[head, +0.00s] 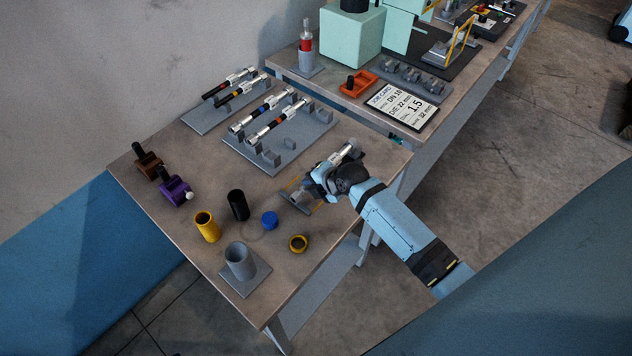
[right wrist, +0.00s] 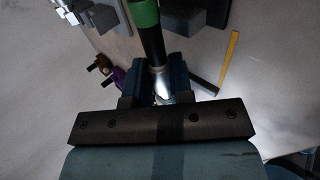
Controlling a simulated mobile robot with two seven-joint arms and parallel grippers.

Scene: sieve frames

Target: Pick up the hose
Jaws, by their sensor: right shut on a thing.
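The hose (right wrist: 152,42) is black with a green band and a silver end fitting, between the fingers of my right gripper (right wrist: 160,88) in the right wrist view. In the head view my right gripper (head: 328,178) is shut on it at the table's right edge, above a grey plate with a yellow edge (head: 300,200). A silver end of the hose (head: 349,149) shows beyond the gripper; the rest is hidden by it. I cannot tell if the hose is clear of its holder. My left gripper is not in view.
Several other banded hoses lie on grey racks (head: 278,157) behind. A job card (head: 402,104) lies on the far bench.

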